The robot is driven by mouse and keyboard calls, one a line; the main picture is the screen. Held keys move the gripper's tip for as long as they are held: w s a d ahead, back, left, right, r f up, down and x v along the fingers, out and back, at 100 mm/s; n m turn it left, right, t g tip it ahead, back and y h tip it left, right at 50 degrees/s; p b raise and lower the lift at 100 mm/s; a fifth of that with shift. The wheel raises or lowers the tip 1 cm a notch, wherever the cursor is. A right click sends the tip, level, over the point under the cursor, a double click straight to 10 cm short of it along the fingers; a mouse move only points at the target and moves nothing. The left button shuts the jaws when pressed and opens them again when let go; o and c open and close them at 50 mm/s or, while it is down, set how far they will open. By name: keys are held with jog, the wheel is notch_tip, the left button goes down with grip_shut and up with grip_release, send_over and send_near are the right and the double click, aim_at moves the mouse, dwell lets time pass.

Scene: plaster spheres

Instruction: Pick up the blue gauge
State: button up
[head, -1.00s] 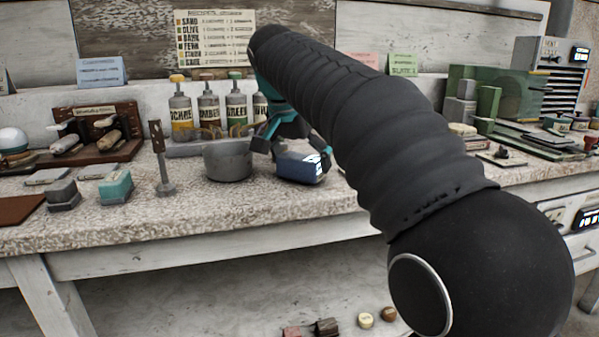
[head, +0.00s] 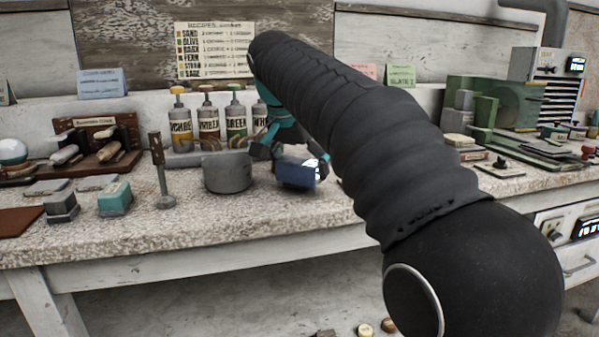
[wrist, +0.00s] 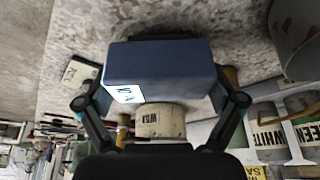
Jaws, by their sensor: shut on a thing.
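The blue gauge (head: 295,175) is a small box with a lit white display on one end. It is over the bench top, just right of the grey pot (head: 228,173). My gripper (head: 289,160) is shut on it, partly hidden behind my black arm. In the wrist view the gauge (wrist: 160,68) sits between the two dark fingers of my gripper (wrist: 160,98), its lit display at lower left. The gauge looks slightly raised, but the gap to the bench is hard to judge.
Several labelled bottles (head: 208,125) stand behind the pot and gripper. A metal stand (head: 160,172) and a teal-topped block (head: 115,197) are to the left. Green machinery (head: 500,108) stands at the right. The bench front (head: 250,222) is mostly clear.

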aim_at(307, 159)
jog(key=r, duration=0.1)
jog(key=d+r, duration=0.1)
jog(key=r, duration=0.1)
jog(key=shift+r+p, duration=0.2)
jog(key=shift+p, duration=0.2)
jog(key=s+d+r+p, duration=0.1)
jog(key=s+d+r, duration=0.2)
jog(key=d+r, duration=0.3)
jog(key=d, duration=0.4)
jog(key=shift+d, duration=0.2)
